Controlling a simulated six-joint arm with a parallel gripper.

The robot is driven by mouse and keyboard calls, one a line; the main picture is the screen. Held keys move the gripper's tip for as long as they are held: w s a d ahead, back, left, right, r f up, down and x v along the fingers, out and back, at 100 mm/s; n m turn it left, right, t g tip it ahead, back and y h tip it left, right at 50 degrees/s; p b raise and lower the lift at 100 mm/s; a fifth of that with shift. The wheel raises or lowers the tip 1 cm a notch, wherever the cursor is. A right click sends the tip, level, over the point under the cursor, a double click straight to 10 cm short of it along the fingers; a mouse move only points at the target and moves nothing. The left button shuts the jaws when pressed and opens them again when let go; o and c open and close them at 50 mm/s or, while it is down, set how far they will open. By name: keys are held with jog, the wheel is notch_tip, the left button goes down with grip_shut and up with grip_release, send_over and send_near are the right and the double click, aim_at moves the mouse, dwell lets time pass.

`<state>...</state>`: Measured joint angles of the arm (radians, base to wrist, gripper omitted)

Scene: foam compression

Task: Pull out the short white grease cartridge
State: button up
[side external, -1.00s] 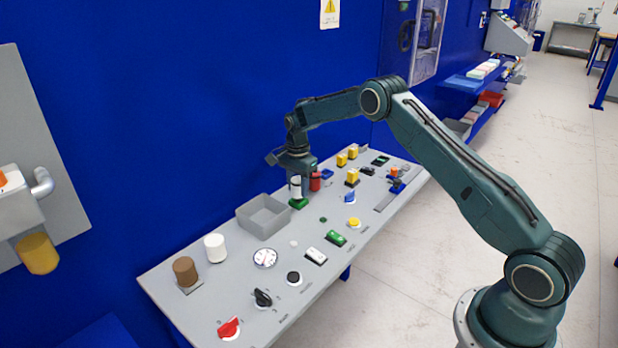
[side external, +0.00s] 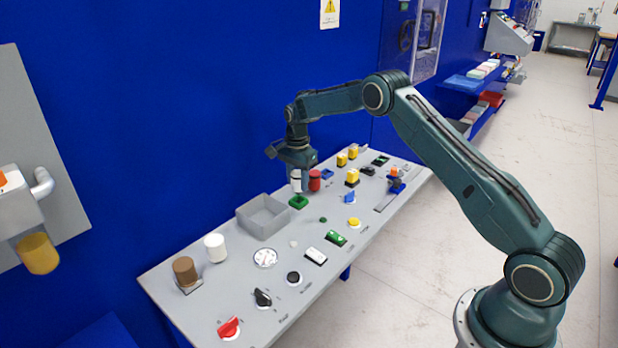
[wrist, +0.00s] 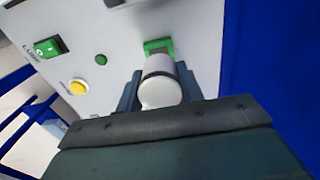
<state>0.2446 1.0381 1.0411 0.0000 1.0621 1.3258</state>
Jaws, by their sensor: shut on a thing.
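The short white grease cartridge (side external: 296,185) is a small white cylinder between the jaws of my gripper (side external: 296,178). My gripper is shut on it and points down at the panel. The green socket (side external: 299,202) is just below the cartridge. In the wrist view the white cartridge (wrist: 160,90) sits between the two fingers of my gripper (wrist: 160,92), with the green socket (wrist: 158,46) beyond its far end. The cartridge looks roughly upright. I cannot tell for sure whether its lower end is fully clear of the socket.
A red cylinder (side external: 314,181) stands close to the right of my gripper. An open grey bin (side external: 263,218) is to the left on the panel. Further left stand a white cylinder (side external: 215,248) and a brown cylinder (side external: 185,271). Several knobs and buttons cover the front. A blue wall rises behind.

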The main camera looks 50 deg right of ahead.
jog(key=shift+r, duration=1.4)
